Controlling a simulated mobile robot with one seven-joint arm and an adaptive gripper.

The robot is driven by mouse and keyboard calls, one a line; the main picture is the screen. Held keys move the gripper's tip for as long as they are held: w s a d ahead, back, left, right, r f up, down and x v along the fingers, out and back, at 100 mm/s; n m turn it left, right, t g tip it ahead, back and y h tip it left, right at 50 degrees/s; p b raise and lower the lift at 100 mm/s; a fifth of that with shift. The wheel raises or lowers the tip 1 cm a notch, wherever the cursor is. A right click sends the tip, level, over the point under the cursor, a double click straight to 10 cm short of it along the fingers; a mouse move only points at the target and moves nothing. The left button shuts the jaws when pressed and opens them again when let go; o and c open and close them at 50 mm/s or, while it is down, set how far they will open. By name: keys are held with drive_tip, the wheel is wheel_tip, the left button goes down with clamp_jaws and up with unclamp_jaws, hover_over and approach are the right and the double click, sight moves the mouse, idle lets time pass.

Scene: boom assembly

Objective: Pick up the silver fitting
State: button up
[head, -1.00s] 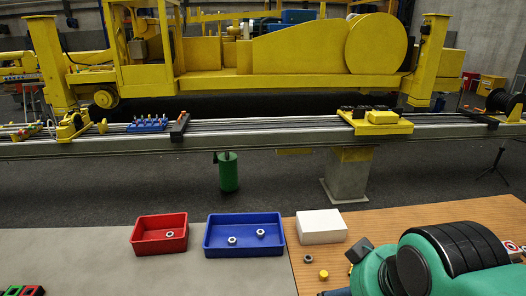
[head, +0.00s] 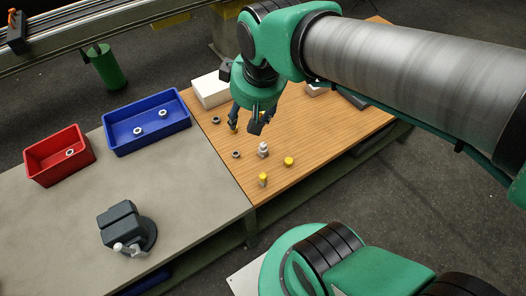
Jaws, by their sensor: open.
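The silver fitting (head: 263,150) is a small, stepped light-grey piece standing upright on the wooden tabletop, near the middle of the head view. My gripper (head: 245,125) points down over the wood, a little behind and to the left of the fitting. Its dark fingers are apart, with nothing held that I can see. The fitting is apart from the fingers and in clear view.
Yellow cylinders (head: 263,180) and dark nuts (head: 236,154) lie around the fitting. A white box (head: 210,91) stands behind. Left are a blue tray (head: 151,141) and red bin (head: 45,170) holding silver nuts, plus a dark vise (head: 124,222). The grey bench's middle is mostly clear.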

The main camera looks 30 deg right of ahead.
drive_tip(key=w+d+f+n+g, duration=0.25)
drive_tip(key=w+d+f, duration=0.45)
drive_tip(key=w+f, duration=0.35)
drive_tip(key=n+g, duration=0.2)
drive_tip(key=n, duration=0.2)
hover_over(263, 144)
wheel_tip(263, 144, down, 16)
drive_tip(key=shift+s+r+m, duration=0.1)
drive_tip(key=shift+r+m, duration=0.05)
drive_tip(key=shift+m, duration=0.1)
drive_tip(key=shift+f+b, duration=0.65)
drive_tip(key=shift+f, duration=3.65)
drive_tip(key=shift+a+f+b, duration=0.1)
drive_tip(key=shift+f+b, duration=0.55)
drive_tip(key=shift+f, duration=1.95)
